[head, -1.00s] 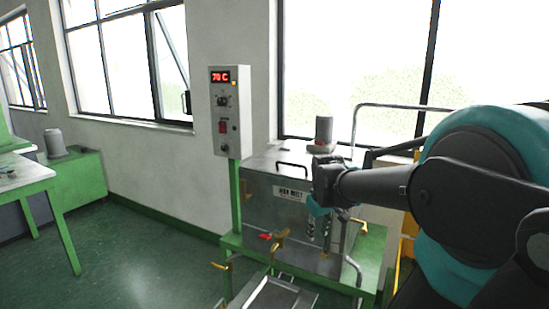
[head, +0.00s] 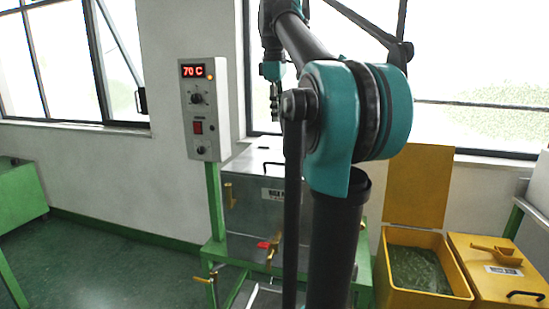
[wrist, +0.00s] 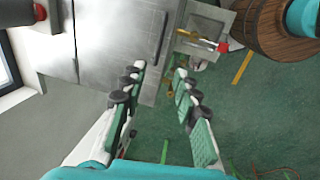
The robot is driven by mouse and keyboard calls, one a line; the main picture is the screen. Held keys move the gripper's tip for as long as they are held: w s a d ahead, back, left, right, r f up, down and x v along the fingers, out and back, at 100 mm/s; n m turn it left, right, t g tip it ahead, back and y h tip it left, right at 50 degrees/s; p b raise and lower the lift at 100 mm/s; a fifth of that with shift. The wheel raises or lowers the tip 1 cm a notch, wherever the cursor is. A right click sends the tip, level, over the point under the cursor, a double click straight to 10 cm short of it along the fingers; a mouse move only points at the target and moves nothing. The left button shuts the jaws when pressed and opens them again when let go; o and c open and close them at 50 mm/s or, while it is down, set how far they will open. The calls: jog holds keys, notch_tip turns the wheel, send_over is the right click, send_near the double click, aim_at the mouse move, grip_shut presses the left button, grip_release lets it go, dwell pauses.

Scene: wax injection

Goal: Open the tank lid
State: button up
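The metal tank (head: 242,208) stands on a green frame in the head view, partly hidden behind my arm. Its flat lid (head: 262,157) looks closed. The dark lid handle (head: 272,165) shows beside my arm. In the wrist view the lid (wrist: 112,38) fills the upper left, with a long bar handle (wrist: 160,35) near its right edge. My gripper (wrist: 160,72) is open and empty, its two fingers wide apart, seen against the tank's edge and the floor. In the head view my gripper (head: 274,112) hangs pointing down, above the lid.
A control box (head: 205,108) reading 70 C stands on a green post left of the tank. Brass valves (head: 270,252) with a red handle are at the tank's front. Yellow bins (head: 420,240) stand to the right. A wooden barrel (wrist: 268,30) shows in the wrist view.

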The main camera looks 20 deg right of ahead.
aim_at(280, 164)
jog(key=w+f, duration=0.1)
jog(key=f, duration=0.4)
jog(key=d+f, duration=0.1)
jog(key=f, duration=0.5)
jog(key=w+d+f, duration=0.1)
jog(key=f, duration=0.4)
jog(key=shift+w+f, duration=0.25)
jog(key=shift+w, duration=0.1)
grip_shut()
